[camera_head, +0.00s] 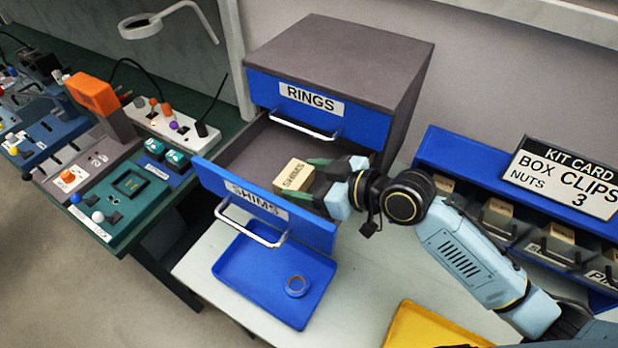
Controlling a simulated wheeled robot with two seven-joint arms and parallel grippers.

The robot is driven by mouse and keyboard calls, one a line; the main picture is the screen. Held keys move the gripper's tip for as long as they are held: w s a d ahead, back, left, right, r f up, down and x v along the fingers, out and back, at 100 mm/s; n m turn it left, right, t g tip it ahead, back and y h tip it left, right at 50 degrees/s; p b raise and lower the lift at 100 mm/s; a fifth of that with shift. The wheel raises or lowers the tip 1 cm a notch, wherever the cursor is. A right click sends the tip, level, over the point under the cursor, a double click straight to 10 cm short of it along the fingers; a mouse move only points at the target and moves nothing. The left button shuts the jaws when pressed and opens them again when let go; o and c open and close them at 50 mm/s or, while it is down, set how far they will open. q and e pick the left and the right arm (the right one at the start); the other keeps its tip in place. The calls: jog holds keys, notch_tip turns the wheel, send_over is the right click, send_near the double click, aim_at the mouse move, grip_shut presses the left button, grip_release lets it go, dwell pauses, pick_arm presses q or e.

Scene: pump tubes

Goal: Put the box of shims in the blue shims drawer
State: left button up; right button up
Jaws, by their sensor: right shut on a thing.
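The box of shims (293,174) is a small tan box with SHIMS printed on its side. My right gripper (308,181) is shut on it and holds it over the open drawer, just behind the drawer front. The blue shims drawer (262,207) is pulled out from the lower part of a grey cabinet, with a SHIMS label and a metal handle on its front. Whether the box touches the drawer floor cannot be told. My left gripper does not show.
The RINGS drawer (353,124) above is closed. A blue tray (240,277) with a ring (297,286) lies below the open drawer. A bin rack (480,165) with small boxes and a kit card (567,178) stands at right. A yellow tray (410,325) is at the front.

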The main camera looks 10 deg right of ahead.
jog(key=shift+w+d+f, duration=0.1)
jog(key=shift+w+f, duration=0.05)
jog(key=shift+f, duration=0.2)
jog(key=o, duration=1)
jog(key=shift+o, duration=0.2)
jog(key=shift+r, duration=0.2)
jog(key=b+v, duration=0.1)
jog(key=v, duration=1.1)
jog(key=shift+f, duration=0.15)
